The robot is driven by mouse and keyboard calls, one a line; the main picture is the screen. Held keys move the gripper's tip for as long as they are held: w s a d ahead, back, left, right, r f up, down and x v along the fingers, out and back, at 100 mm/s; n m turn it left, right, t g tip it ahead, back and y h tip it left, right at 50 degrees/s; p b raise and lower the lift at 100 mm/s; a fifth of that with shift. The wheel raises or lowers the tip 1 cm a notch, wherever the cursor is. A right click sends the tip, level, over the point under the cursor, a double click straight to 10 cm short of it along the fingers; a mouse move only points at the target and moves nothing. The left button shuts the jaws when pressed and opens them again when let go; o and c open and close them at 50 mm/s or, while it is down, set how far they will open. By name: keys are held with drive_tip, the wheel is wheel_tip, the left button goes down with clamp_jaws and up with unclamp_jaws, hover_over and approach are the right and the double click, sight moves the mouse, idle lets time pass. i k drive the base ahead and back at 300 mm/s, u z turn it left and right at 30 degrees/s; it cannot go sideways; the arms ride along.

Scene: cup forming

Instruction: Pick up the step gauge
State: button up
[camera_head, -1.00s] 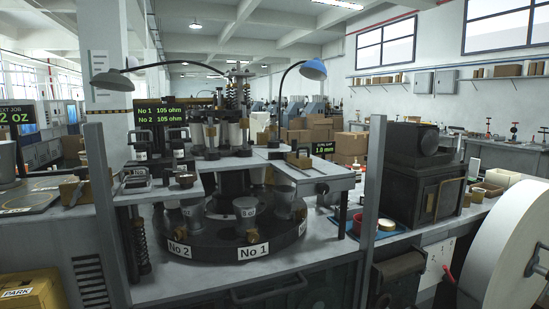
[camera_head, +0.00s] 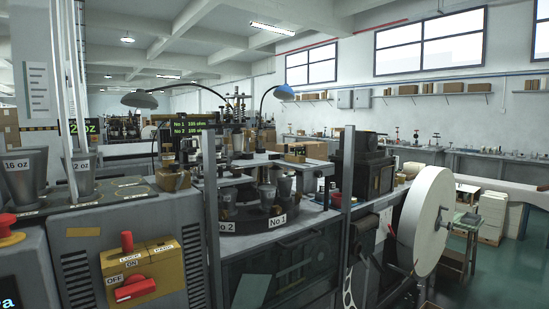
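I cannot make out the step gauge in the head view; if it is there, it is too small or hidden. The cup forming machine stands in the middle, with a dark round turntable (camera_head: 250,228) marked No 1 and No 2 and several grey cup forms on it. A pale worktop (camera_head: 300,163) lies above the turntable, with small parts on it that are too small to identify. My gripper is not in view.
Two grey posts (camera_head: 347,230) (camera_head: 212,220) flank the machine. At the front left is a cabinet with a yellow switch box (camera_head: 165,265) and cup forms (camera_head: 25,180) on top. A large white roll (camera_head: 425,215) stands right. Green floor (camera_head: 510,265) is open at far right.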

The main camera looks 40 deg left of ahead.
sight(286, 146)
drive_tip(key=u, duration=1.1)
